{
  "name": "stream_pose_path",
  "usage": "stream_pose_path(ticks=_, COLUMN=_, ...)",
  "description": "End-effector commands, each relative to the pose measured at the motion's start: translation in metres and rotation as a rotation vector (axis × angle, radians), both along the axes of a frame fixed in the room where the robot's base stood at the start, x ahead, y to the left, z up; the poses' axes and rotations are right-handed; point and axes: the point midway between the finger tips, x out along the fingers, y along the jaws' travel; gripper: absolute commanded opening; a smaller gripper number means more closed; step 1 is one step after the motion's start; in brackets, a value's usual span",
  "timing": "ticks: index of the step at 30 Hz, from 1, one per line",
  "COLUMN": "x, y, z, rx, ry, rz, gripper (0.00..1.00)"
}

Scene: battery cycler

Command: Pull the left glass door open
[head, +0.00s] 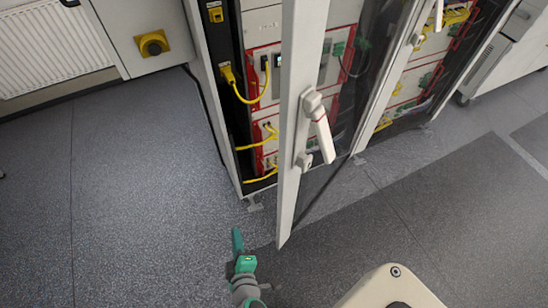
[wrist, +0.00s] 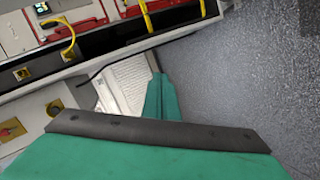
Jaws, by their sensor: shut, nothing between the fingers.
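The left glass door (head: 300,75) stands ajar in the head view. Its pale frame edge juts out in front of the cabinet, and the dark interior shows to its left. A white lever handle (head: 320,130) sits on that edge, tilted. My green gripper (head: 237,238) is low in the head view, left of the door's bottom end and apart from it. In the wrist view my gripper (wrist: 156,80) is shut and empty, with its fingertips together. The door and its handle do not show in the wrist view.
The cabinet holds red-edged modules (head: 268,80) with yellow cables (head: 250,95). Another door handle (head: 438,15) is at the upper right. A white radiator (head: 50,45) and a panel with a yellow-and-black knob (head: 152,44) stand at left. The grey floor (head: 130,200) at left is clear.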

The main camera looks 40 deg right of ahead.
Motion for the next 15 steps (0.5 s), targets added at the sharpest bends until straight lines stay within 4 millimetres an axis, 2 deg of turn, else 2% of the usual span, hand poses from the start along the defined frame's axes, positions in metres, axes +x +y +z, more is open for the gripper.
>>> stream_pose_path(ticks=1, x=0.018, y=-0.010, z=0.007, rx=-0.068, ry=0.004, rz=-0.031, gripper=0.00)
stream_pose_path(ticks=6, x=0.060, y=-0.047, z=0.038, rx=-0.286, ry=0.040, rz=-0.181, gripper=0.00)
stream_pose_path(ticks=10, x=0.082, y=-0.069, z=0.073, rx=-0.423, ry=0.061, rz=-0.325, gripper=0.00)
stream_pose_path(ticks=15, x=0.097, y=-0.088, z=0.129, rx=-0.551, ry=0.085, rz=-0.552, gripper=0.00)
